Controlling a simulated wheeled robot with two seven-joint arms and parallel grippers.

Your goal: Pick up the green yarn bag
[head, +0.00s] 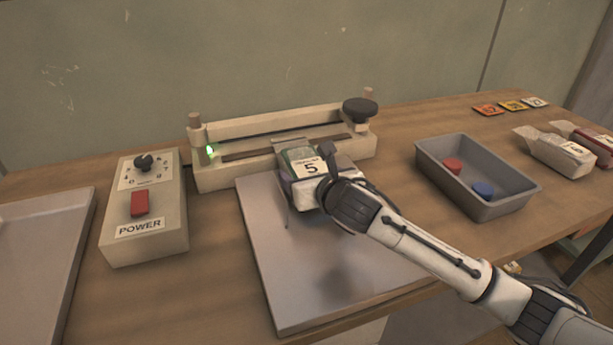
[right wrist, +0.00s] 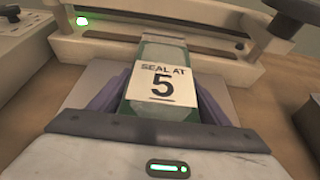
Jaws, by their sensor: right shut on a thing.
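The green yarn bag (right wrist: 162,112) has green edges and a white label reading "SEAL AT 5". In the head view the bag (head: 300,157) is mostly hidden behind my right gripper (head: 303,172), with its label and a green edge showing. My right gripper is shut on the bag, its purple fingers on both sides of it in the right wrist view (right wrist: 160,105). The bag is over the far end of the grey plate, right in front of the sealer bar. My left gripper is not in view.
The sealer (head: 230,171) with a green light and black knob stands behind the bag. A power box (head: 165,240) is at left, beside a metal tray (head: 40,240). A grey bin (head: 480,205) holds red and blue discs. Wrapped packs (head: 545,150) lie at right. The grey plate's (head: 300,285) front is clear.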

